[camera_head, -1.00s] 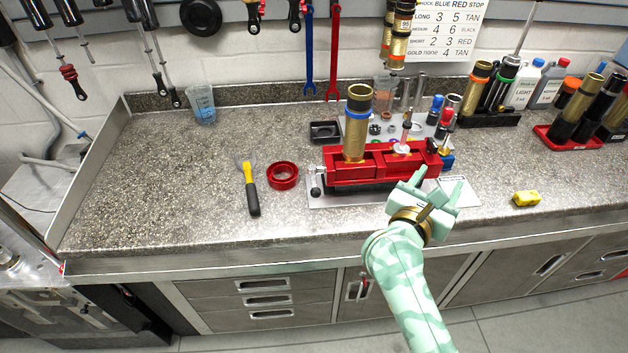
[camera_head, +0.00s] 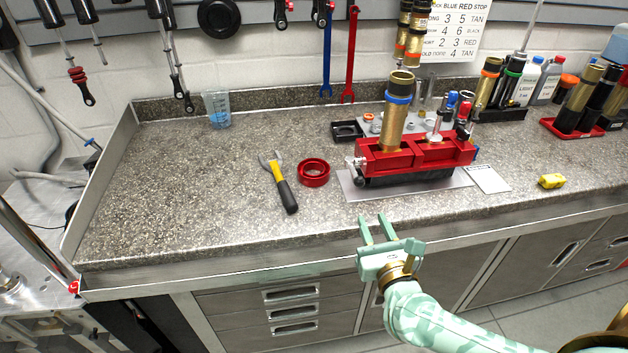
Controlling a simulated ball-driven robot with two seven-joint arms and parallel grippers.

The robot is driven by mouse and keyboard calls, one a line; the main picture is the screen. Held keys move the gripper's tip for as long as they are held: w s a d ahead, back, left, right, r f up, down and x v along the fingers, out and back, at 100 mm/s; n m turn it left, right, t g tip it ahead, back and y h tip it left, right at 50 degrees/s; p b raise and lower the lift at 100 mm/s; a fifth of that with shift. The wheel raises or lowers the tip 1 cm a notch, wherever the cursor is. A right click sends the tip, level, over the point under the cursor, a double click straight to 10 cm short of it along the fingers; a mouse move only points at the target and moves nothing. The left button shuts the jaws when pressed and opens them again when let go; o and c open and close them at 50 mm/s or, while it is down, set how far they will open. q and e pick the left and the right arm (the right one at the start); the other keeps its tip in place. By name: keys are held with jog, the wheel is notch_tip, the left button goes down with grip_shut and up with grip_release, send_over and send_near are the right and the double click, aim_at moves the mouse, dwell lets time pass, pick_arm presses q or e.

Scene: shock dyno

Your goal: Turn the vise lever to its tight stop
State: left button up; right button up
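The red vise (camera_head: 400,158) stands on a metal plate on the granite worktop. A gold cylinder with a blue band (camera_head: 395,112) stands upright in its left part. The vise lever (camera_head: 352,162) appears as a small metal handle with a dark knob at the vise's left end; its exact angle is too small to tell. My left gripper is not in view.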

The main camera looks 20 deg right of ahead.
aim_at(355, 174)
jog(key=x, duration=0.5)
jog(key=b+x, duration=0.1)
jog(key=x, duration=1)
jog(key=shift+w+d, duration=0.15)
jog(key=shift+d, duration=0.2)
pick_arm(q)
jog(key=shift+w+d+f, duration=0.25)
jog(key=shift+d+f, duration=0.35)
pick_arm(e)
grip_shut()
